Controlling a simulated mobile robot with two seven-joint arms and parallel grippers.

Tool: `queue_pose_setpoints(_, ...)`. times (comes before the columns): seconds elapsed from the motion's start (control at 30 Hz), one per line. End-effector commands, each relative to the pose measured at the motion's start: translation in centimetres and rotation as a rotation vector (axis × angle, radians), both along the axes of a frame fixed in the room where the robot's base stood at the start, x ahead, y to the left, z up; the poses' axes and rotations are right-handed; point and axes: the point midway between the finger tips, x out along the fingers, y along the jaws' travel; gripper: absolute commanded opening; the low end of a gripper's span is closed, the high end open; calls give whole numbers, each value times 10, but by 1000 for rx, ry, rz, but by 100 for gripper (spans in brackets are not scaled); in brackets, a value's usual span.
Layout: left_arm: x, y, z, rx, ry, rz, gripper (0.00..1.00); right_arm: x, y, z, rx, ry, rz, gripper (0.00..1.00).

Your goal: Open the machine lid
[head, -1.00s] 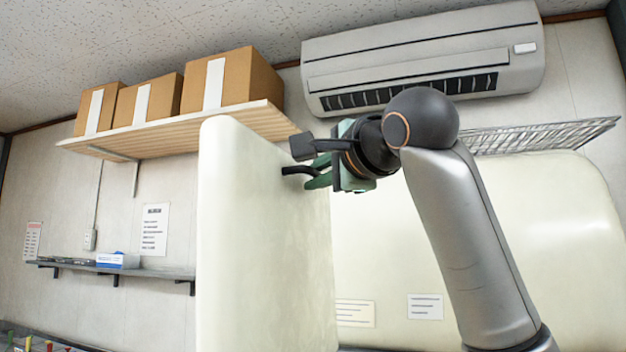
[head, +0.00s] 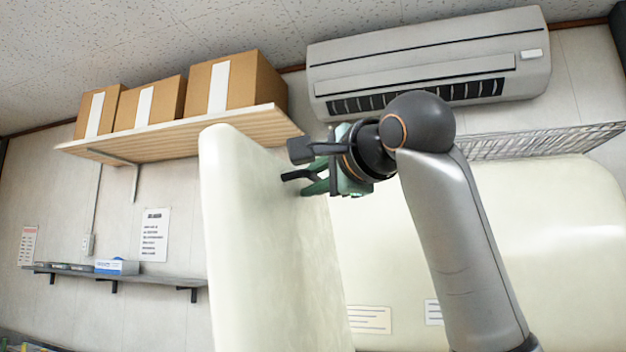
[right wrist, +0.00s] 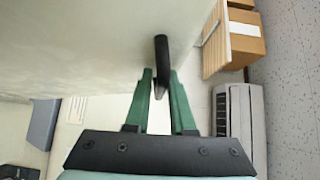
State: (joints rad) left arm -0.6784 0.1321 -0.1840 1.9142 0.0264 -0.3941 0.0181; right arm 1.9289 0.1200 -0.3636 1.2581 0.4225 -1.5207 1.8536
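The machine lid is a large cream panel (head: 258,240) standing raised and slightly tilted in the head view. It also fills the upper left of the right wrist view (right wrist: 75,45). A black handle (right wrist: 161,62) sticks out from the lid's face. My right gripper (head: 312,180) is at this handle, near the lid's upper right edge. In the right wrist view its green fingers (right wrist: 160,78) lie on both sides of the handle, close against it, and look shut on it. My left gripper is not in view.
A wooden shelf (head: 185,138) with cardboard boxes (head: 240,85) is behind the lid. An air conditioner (head: 430,62) and a wire rack (head: 540,143) are on the wall to the right. A lower grey shelf (head: 140,279) is at the left.

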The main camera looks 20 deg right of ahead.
Motion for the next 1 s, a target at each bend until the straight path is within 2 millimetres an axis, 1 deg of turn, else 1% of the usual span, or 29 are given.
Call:
queue_pose_setpoints(0.27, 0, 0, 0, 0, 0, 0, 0, -1, 0, 0, 0, -1, -1, 27)
queue_pose_setpoints(0.37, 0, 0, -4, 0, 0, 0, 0, -6, -1, 0, 1, -4, -1, 27)
queue_pose_setpoints(0.47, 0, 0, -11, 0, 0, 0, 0, -20, -4, -1, 0, -7, 0, 27)
queue_pose_setpoints(0.6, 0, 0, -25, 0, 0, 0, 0, -49, -9, -1, 0, -9, 0, 27)
queue_pose_setpoints(0.8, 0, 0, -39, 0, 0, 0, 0, -91, -17, 0, 1, -6, 1, 27)
queue_pose_setpoints(0.9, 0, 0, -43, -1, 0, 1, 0, -107, -20, 1, 0, -5, 1, 27)
queue_pose_setpoints(1.0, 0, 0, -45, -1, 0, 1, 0, -117, -22, 2, 0, -4, 1, 27)
